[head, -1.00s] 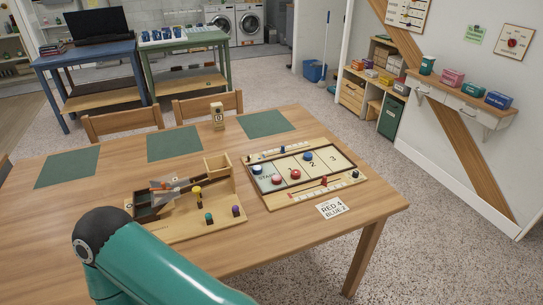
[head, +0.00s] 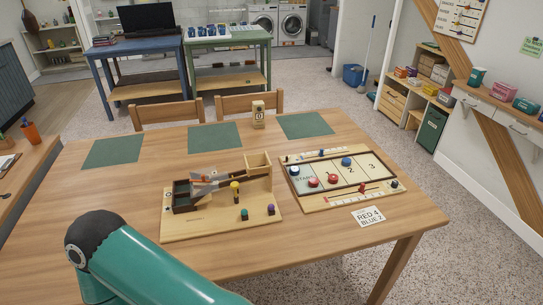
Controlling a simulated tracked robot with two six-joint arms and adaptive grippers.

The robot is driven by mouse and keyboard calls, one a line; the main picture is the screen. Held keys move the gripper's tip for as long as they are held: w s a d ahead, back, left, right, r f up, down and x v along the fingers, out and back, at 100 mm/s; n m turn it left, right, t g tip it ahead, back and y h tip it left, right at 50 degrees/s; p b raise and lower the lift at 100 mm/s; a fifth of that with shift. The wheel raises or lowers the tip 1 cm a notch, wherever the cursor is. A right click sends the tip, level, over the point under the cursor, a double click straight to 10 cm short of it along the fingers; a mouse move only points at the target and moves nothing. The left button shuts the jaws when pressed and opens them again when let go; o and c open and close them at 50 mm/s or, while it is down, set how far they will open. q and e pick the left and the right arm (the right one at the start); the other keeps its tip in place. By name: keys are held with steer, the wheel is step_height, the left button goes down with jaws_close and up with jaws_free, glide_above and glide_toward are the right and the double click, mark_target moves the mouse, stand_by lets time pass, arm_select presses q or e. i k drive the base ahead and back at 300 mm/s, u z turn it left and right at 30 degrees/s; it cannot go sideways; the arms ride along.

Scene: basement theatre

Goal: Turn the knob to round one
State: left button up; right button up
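A small upright wooden block (head: 258,115) with a pale face reading what looks like 0 stands near the table's far edge, between two green mats. I cannot make out for certain whether it carries a knob. A wooden tray (head: 180,228) nearer me has yellow (head: 235,188), green (head: 244,214) and purple (head: 271,209) knob-like pieces. A grey and orange toy-like piece (head: 205,183) lies over its dark compartment. Neither of my grippers is in view; only a teal arm link of mine shows at the bottom left.
The wooden table (head: 330,260) also holds a board game (head: 330,176) with red and blue discs, a card (head: 367,216) reading RED 4, BLUE 2, and green mats (head: 112,152). Chairs (head: 168,115) stand behind it.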

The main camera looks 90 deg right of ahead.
mark_target(395, 184)
steer(key=k, duration=0.85)
steer(key=z, duration=0.75)
steer(key=k, duration=0.65)
steer(key=z, duration=1)
steer(key=i, duration=0.65)
steer(key=z, duration=0.1)
steer(key=k, duration=0.6)
steer(key=z, duration=0.1)
